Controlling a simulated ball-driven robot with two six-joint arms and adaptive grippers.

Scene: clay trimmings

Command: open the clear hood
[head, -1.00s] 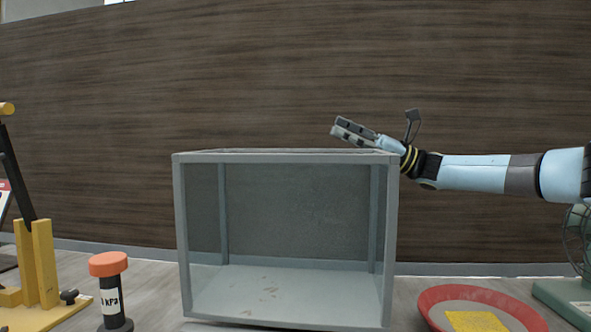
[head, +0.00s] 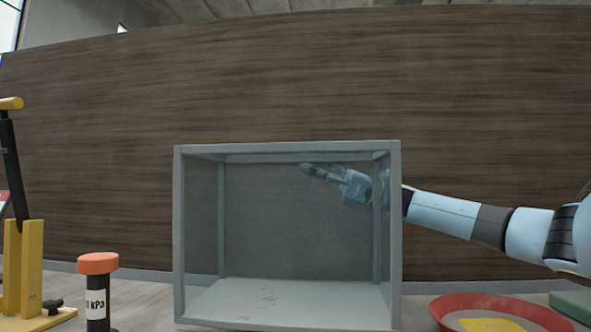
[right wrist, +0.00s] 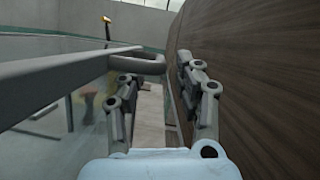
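The clear hood (head: 288,147) is a box with a grey frame and see-through panels, standing in the middle of the head view. It looks closed. My right gripper (head: 322,173) shows through the clear panels, behind the hood near its upper right. In the right wrist view a grey loop handle (right wrist: 136,61) juts from the hood's grey frame (right wrist: 60,75). The right gripper (right wrist: 155,75) has its fingers spread there, with the handle just beyond the left finger. I cannot tell whether they touch. My left gripper is not in view.
A dark wood-grain wall (head: 480,120) stands close behind the hood and runs close by the right finger. A red dish (head: 440,308) with a yellow pad (head: 490,325) is at the right. An orange-capped weight (head: 97,265) and a yellow stand (head: 32,265) are at the left. Small crumbs lie inside the hood.

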